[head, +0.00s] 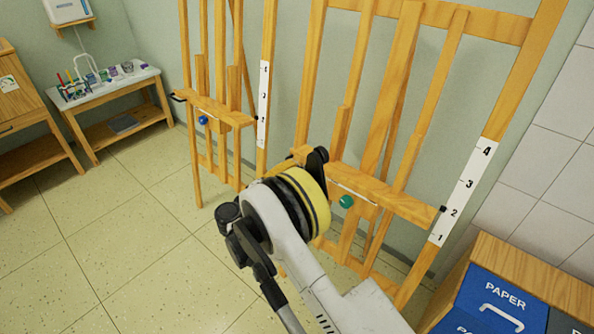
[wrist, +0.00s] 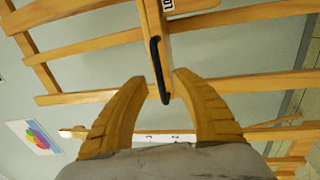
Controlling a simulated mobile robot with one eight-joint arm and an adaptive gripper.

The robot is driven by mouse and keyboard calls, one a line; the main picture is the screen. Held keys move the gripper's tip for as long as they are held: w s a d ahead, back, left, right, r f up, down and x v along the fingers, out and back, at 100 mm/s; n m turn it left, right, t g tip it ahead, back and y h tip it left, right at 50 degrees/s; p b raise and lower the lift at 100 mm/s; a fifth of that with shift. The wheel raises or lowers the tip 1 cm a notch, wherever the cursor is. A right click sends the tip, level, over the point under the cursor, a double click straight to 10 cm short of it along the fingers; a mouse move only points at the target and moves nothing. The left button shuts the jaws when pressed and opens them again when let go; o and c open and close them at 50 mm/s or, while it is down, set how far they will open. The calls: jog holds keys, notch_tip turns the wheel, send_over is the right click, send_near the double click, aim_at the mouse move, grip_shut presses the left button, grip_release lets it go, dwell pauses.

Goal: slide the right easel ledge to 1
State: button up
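The right easel's wooden ledge (head: 395,198) carries a green knob (head: 347,201). Its black pointer (head: 440,210) stands at about 2 on the white scale (head: 463,190), which is marked 1 to 4. My gripper's two tan fingers are open in the wrist view (wrist: 159,78). A thin black bar handle (wrist: 154,62) on a wooden piece (wrist: 152,20) lies between the fingertips, with visible gaps to both. That piece looks like the ledge's end. In the head view my arm covers the ledge's left end, and the fingers are hidden.
The left easel (head: 190,60) has its own ledge (head: 220,109) with a blue knob (head: 203,120). A blue paper bin (head: 490,305) stands at the lower right, close to the right easel. A bench (head: 115,88) with art supplies is at the left. The left floor is clear.

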jog(key=shift+b+x, duration=0.35)
jog(key=shift+x, duration=1.3)
